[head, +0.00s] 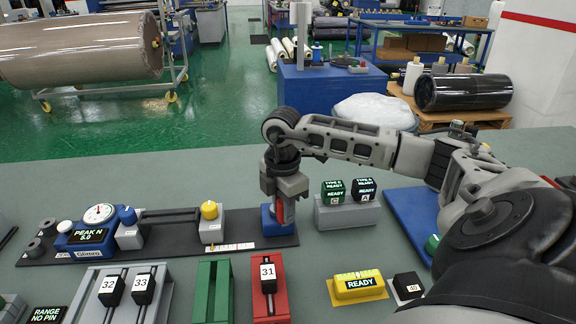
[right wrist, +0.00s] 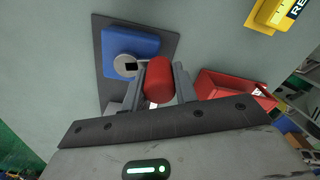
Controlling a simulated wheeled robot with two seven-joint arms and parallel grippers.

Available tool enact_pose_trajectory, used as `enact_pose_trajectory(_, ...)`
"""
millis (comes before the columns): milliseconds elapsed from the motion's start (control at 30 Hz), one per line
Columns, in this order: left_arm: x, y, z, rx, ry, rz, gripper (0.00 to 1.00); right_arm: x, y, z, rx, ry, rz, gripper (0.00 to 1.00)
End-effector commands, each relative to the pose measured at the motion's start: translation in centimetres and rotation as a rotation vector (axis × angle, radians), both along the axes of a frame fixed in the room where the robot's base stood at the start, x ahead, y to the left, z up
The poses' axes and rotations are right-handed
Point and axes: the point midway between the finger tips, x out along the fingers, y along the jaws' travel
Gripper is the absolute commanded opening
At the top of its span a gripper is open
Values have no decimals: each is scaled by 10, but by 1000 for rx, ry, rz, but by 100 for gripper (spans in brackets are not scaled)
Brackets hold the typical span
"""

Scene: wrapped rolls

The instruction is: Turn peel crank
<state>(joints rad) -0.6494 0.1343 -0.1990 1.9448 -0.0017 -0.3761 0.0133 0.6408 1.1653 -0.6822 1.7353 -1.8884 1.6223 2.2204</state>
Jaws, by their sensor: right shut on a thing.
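The peel crank has a red handle (right wrist: 158,80) and a grey round hub (right wrist: 125,66) on a blue block (right wrist: 140,42). In the head view the blue block (head: 284,229) stands at the right end of the dark peel tester base (head: 180,246). My right gripper (head: 279,212) points down over the block. In the right wrist view its fingers (right wrist: 160,76) lie on both sides of the red handle and are shut on it. In the head view the gripper hides most of the handle. The gauge unit (head: 88,236) reads "PEAK N 5.0". My left gripper is out of view.
A red tray (head: 267,290) with block 31 and a green holder (head: 212,292) stand in front. Blocks 32 and 33 sit in a grey rack (head: 125,300). A yellow READY block (head: 359,287) is at front right. Behind the crank, the bench (head: 180,180) is clear.

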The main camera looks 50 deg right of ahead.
Motion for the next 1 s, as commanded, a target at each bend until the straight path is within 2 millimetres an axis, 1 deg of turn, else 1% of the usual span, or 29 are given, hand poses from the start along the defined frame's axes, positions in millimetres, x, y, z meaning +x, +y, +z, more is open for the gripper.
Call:
enact_pose_trajectory(200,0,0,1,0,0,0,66,5,5,2,-1,-5,-149,6)
enact_pose_trajectory(400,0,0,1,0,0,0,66,7,7,2,-2,-5,-234,6)
enact_pose_trajectory(633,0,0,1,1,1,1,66,8,9,2,-1,-5,-275,6)
enact_pose_trajectory(1000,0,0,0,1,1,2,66,8,9,2,0,-5,-282,6)
